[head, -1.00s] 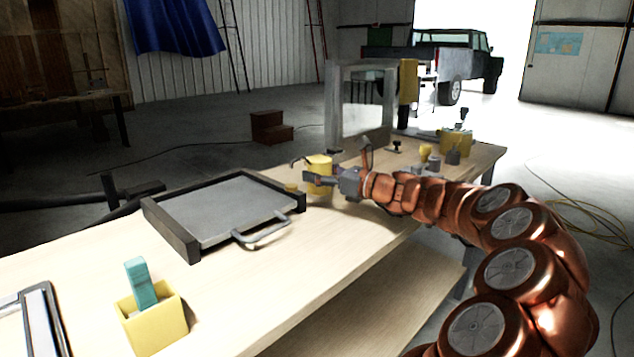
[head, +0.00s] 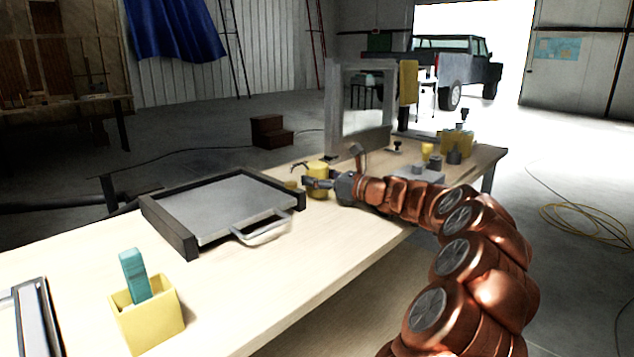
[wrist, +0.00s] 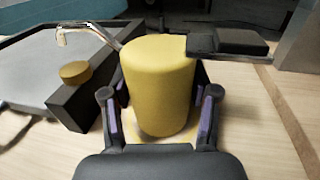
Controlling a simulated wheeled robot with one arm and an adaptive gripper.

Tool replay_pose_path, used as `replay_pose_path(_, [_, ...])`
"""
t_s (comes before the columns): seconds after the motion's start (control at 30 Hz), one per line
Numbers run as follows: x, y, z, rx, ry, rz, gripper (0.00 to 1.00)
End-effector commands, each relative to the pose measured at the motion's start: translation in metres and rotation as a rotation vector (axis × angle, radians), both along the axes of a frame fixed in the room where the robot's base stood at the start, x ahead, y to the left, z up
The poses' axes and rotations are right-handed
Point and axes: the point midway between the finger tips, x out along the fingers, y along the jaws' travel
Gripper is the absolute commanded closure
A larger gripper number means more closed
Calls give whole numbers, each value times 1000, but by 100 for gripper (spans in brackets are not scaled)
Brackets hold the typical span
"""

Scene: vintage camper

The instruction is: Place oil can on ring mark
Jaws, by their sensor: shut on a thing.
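The yellow oil can (head: 318,170), a cylinder with a thin spout and a dark lever, stands upright on or just above the workbench, beyond the tray's right corner. It also fills the middle of the wrist view (wrist: 160,80). My gripper (head: 321,184) is shut on its body, with one finger on each side in the wrist view (wrist: 158,110). A pale yellow mark (wrist: 190,138) shows on the bench at the can's base, probably the ring mark. The can hides most of it, so I cannot tell how well they line up.
A grey tray (head: 189,245) with dark sides lies left of the can. A small yellow round piece (wrist: 75,72) is close to it. A grey upright frame (head: 333,120) stands behind. A yellow box (head: 150,325) with a teal item is at the near left.

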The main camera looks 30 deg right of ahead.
Motion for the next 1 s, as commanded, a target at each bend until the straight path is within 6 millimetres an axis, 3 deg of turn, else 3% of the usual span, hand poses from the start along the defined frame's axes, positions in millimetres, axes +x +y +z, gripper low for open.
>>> replay_pose_path(0.37, [0, 0, -2, -2, -1, -1, 79])
replay_pose_path(0.4, [0, 0, -2, -2, -1, -1, 37])
replay_pose_path(0.6, [0, -1, -2, -2, -1, -1, 17])
replay_pose_path(1.0, [0, -1, 0, -3, -1, -2, 15])
